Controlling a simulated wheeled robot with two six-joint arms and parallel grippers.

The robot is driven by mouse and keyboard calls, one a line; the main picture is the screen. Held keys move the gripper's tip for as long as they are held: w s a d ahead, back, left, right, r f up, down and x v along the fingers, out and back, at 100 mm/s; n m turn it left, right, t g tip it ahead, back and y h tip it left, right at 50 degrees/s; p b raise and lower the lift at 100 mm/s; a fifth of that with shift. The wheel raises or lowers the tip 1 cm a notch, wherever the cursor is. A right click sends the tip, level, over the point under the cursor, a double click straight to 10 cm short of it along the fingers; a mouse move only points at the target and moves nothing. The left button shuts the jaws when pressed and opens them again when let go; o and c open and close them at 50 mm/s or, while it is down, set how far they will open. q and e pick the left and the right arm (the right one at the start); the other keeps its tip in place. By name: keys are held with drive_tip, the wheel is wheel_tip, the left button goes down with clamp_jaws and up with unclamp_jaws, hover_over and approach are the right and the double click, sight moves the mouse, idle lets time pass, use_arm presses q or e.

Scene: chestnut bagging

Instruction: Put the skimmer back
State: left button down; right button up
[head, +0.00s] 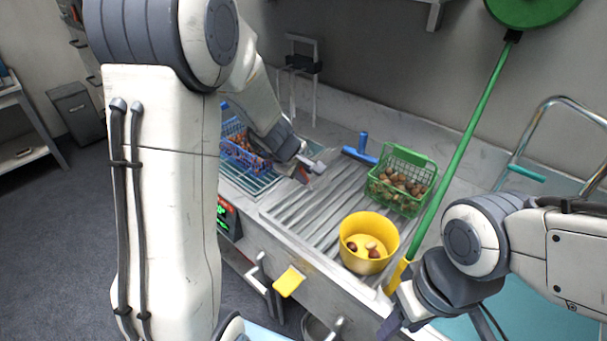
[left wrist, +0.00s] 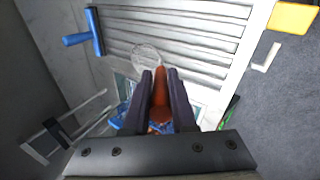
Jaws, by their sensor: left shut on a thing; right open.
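My left gripper (left wrist: 158,78) is shut on the skimmer's orange-brown handle (left wrist: 160,88), seen in the left wrist view. The skimmer's round, pale mesh head (left wrist: 151,58) shows beyond the fingertips, above the ribbed metal counter. In the head view my left gripper (head: 305,168) is over the counter, just right of the blue basket, and the skimmer is mostly hidden there. My right gripper (head: 388,325) is open at the bottom, near the counter's front edge, and partly hidden by its own wrist.
A blue basket (head: 232,132) holds chestnuts. A green basket (head: 425,160) of chestnuts and a yellow bowl (head: 352,228) with a few chestnuts stand on the counter (head: 318,210). A blue-handled tool (head: 360,155) lies behind. A long green pole (head: 470,130) leans at the right.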

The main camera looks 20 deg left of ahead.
use_arm(q)
drive_tip(key=c, duration=0.7)
unclamp_jaws()
drive_tip(key=shift+f, duration=0.1)
drive_tip(key=shift+c, duration=0.2)
drive_tip(key=shift+r+p, duration=0.25)
drive_tip(key=shift+p, duration=0.05)
drive_tip(key=p+v, duration=0.5)
drive_tip(key=v, duration=0.6)
drive_tip(key=s+d+m+g+h, duration=0.25)
drive_tip(key=s+d+m, duration=0.6)
drive_tip(key=d, duration=0.55)
drive_tip(key=s+d+m+g+y, duration=0.1)
drive_tip(key=s+d+m+g, duration=0.1)
drive_tip(key=s+m, duration=0.5)
drive_tip(key=s+d+m+g+y, duration=0.1)
drive_tip(key=s+d+m+g, duration=0.1)
drive_tip(key=s+m, duration=0.5)
drive_tip(key=shift+s+m+y, duration=0.35)
drive_tip(key=shift+s, duration=0.8)
